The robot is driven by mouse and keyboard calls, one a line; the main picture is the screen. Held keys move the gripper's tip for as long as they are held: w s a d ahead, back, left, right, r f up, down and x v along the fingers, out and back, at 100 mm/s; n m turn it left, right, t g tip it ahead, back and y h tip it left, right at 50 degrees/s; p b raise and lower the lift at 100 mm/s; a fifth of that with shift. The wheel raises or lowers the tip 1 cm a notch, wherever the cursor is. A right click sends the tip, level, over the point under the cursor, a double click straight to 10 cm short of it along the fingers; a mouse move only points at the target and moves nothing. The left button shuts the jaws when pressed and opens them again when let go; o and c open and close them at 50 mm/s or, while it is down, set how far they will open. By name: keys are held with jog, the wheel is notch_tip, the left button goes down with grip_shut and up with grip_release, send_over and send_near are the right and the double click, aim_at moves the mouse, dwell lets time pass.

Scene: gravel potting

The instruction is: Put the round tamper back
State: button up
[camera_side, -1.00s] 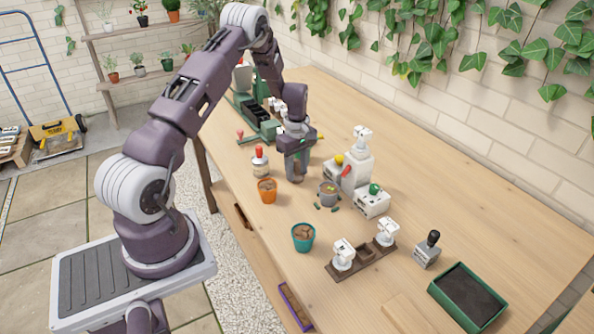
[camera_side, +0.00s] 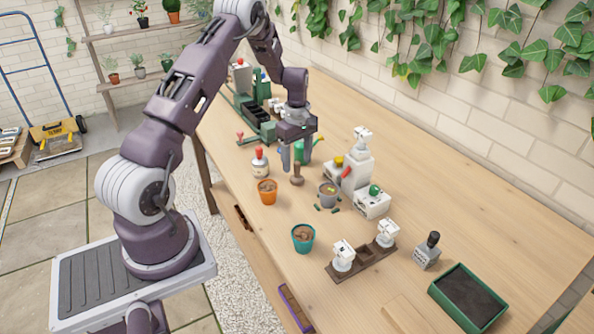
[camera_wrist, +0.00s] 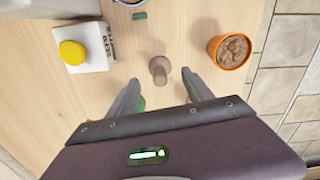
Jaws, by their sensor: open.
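The round tamper (camera_side: 297,176), a brown wooden piece with a round head, stands upright on the bare tabletop between the orange pot and the grey pot. It also shows in the wrist view (camera_wrist: 159,70), just beyond my fingertips. My gripper (camera_side: 296,157) is open and empty above the tamper, its fingers pointing down. In the wrist view my two fingers (camera_wrist: 160,77) are spread wide on either side of the tamper, with no visible contact. The exact gap between fingertips and tamper is hard to tell.
The orange pot (camera_side: 267,191) and a red-topped jar (camera_side: 260,162) stand left of the tamper. The grey pot (camera_side: 328,194) and a white dispenser (camera_side: 356,168) stand right. A teal pot (camera_side: 303,238) and a brown rack (camera_side: 362,260) are nearer.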

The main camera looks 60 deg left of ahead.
aim_at(299, 164)
jog(key=s+d+r+m, duration=0.1)
jog(key=d+r, duration=0.2)
jog(key=r, duration=0.3)
jog(key=d+r+m+t, duration=0.1)
jog(key=d+r+m, duration=0.15)
jog(key=r, duration=0.35)
jog(key=s+d+r+m, duration=0.1)
jog(key=d+r, duration=0.2)
jog(key=r, duration=0.3)
jog(key=s+d+r+m+t, duration=0.2)
jog(key=s+d+r+m, duration=0.4)
jog(key=s+d+r, duration=0.4)
jog(key=s+d+m+t, duration=0.2)
jog(key=s+d+m, duration=0.6)
jog(key=s, duration=0.5)
jog(key=shift+d+f+m+t, duration=0.3)
jog(key=shift+d+f+m, duration=0.15)
jog(key=shift+m, duration=0.2)
